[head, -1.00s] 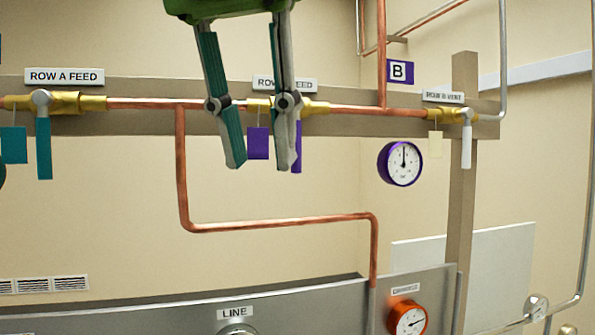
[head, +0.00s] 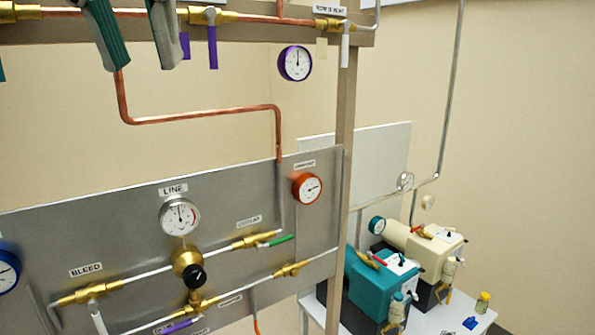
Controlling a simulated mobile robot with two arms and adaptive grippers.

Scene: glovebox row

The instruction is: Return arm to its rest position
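My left gripper (head: 144,62) is at the top left of the head view, pointing down. Its two green and grey fingers are apart, with only wall showing between the tips. Its upper part is cut off by the frame edge. The brass feed valve (head: 222,16) with a purple handle (head: 213,47) is just right of the fingers. The handle hangs straight down, and a purple tag (head: 185,46) hangs beside it. The fingers appear clear of the handle. My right gripper is not in view.
Below is a grey panel (head: 130,225) with a LINE gauge (head: 179,216), an orange gauge (head: 307,187) and brass valves. A copper pipe (head: 200,117) bends down to it. A post (head: 346,130) stands right of it. A table (head: 430,318) at lower right holds teal (head: 372,290) and cream (head: 440,245) machines.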

